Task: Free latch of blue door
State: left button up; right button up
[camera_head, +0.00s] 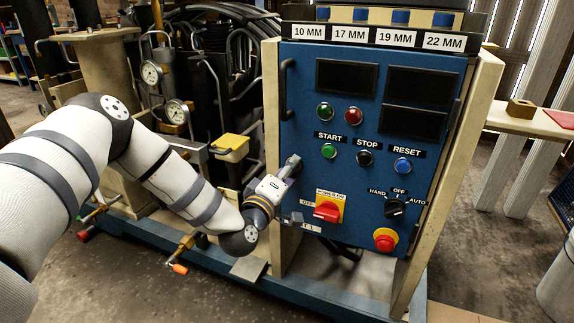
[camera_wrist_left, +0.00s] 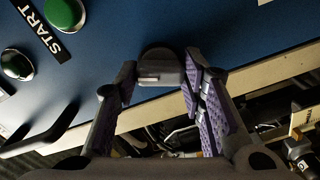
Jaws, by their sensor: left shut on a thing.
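The blue door (camera_head: 345,140) is the front panel of the control cabinet, and it looks closed. It also fills the upper left of the left wrist view (camera_wrist_left: 110,45). In that view a dark rounded latch (camera_wrist_left: 160,62) sits at the door's edge. My left gripper (camera_wrist_left: 158,76) has its purple-padded fingers on either side of this latch and is shut on it. In the head view the left gripper (camera_head: 292,165) is at the door's left edge, hiding the latch. My right gripper is not in view.
A black vertical handle (camera_head: 285,90) is on the door's upper left. A red power switch (camera_head: 327,211) lies close to the lower right of my gripper. Another dark latch (camera_head: 295,218) shows lower on the left edge. Hoses and gauges (camera_head: 152,73) crowd the left.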

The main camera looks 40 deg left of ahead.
pick_arm(q)
jog(key=shift+m+p, duration=3.15)
jog(key=shift+m, duration=3.35)
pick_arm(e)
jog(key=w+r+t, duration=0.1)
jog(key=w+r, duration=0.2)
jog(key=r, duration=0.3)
pick_arm(q)
jog(key=shift+m, duration=0.3)
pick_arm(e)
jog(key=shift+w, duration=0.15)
pick_arm(q)
jog(key=o, duration=1.1)
jog(key=shift+o, duration=0.2)
jog(key=v, duration=1.2)
